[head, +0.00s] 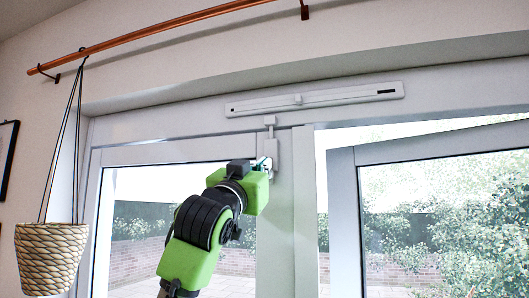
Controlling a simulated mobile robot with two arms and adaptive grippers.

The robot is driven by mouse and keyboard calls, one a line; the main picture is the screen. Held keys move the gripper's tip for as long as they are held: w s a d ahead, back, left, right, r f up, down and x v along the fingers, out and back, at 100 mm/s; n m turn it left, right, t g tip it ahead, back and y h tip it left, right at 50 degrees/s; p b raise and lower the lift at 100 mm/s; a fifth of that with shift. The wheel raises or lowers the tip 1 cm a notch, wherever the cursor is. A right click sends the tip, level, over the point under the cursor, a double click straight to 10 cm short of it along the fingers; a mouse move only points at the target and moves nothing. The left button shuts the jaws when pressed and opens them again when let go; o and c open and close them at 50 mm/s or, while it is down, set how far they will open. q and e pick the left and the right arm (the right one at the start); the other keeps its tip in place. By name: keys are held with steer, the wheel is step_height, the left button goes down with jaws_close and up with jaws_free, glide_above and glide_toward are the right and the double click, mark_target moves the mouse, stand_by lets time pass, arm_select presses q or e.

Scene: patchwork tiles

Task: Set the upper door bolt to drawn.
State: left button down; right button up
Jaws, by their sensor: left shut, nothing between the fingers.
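The upper door bolt (270,132) is a pale upright fitting near the top of the door, on the stile beside the middle gap. Its upper end reaches up toward the head of the frame. I cannot tell from here whether it is shot or drawn. My left gripper (266,164) is shut with nothing in it, right at the lower part of the bolt. Its wrist hides some of the fitting, and I cannot tell whether the fingertips touch it. My right gripper is not in view.
A long white vent bar (330,97) with a small knob sits on the frame above. A door or window panel (345,205) stands tilted open at right. A woven hanging planter (50,258) and a copper rod (150,38) are at the left and top.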

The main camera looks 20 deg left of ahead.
arm_select(q)
steer(key=shift+d, duration=0.1)
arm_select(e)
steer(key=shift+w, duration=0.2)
